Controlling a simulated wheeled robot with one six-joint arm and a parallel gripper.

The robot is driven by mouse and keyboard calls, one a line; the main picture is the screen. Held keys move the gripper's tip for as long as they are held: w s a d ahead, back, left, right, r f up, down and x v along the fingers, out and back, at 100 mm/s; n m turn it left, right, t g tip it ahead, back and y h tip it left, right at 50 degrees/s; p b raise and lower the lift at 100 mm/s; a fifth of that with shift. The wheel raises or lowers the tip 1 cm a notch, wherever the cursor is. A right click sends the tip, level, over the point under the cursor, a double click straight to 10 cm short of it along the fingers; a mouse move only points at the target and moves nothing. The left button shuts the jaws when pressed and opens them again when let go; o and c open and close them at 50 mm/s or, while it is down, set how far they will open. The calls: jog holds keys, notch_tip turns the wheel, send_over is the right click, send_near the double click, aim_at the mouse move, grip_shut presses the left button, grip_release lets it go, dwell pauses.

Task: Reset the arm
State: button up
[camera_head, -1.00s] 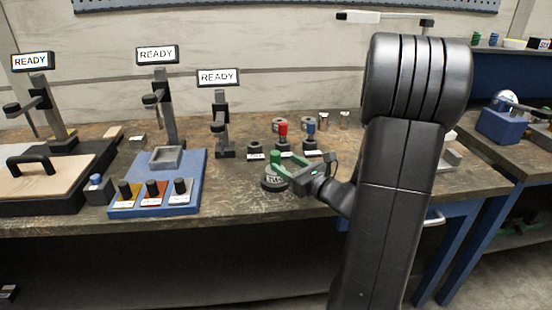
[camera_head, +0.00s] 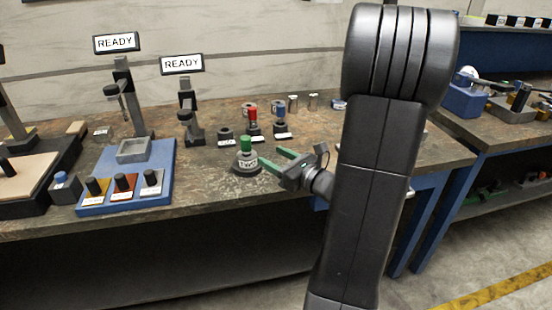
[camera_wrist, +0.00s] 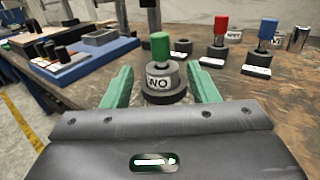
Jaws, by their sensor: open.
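A grey round piece with a green knob and a white label (camera_head: 246,163) stands upright on the bench. It also shows in the wrist view (camera_wrist: 160,85), where the label reads "WO", perhaps cut off. My gripper (camera_head: 270,157) is open, its green fingers low over the bench just right of this piece. In the wrist view the piece stands ahead, in line with the gap between the fingers (camera_wrist: 160,88), and nothing is gripped. A grey upright stand with a side arm (camera_head: 122,100) rises behind a blue base (camera_head: 165,165) and bears a READY sign (camera_head: 116,43).
A red-knobbed piece (camera_head: 252,122) and a blue-knobbed piece (camera_head: 281,122) stand behind on labelled bases. A second stand (camera_head: 190,115) has its own READY sign (camera_head: 182,64). Three small knobs (camera_head: 123,183) line the blue base's front. The bench front edge is near my gripper.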

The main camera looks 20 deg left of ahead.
aim_at(241, 138)
jog(key=shift+a, duration=0.1)
dwell(0.3)
jog(key=x, duration=1.3)
jog(key=shift+w+a, duration=0.15)
jog(key=shift+a, duration=0.2)
jog(key=shift+d+r+p, duration=0.1)
jog(key=shift+r+p, duration=0.15)
jog(key=shift+p, duration=0.05)
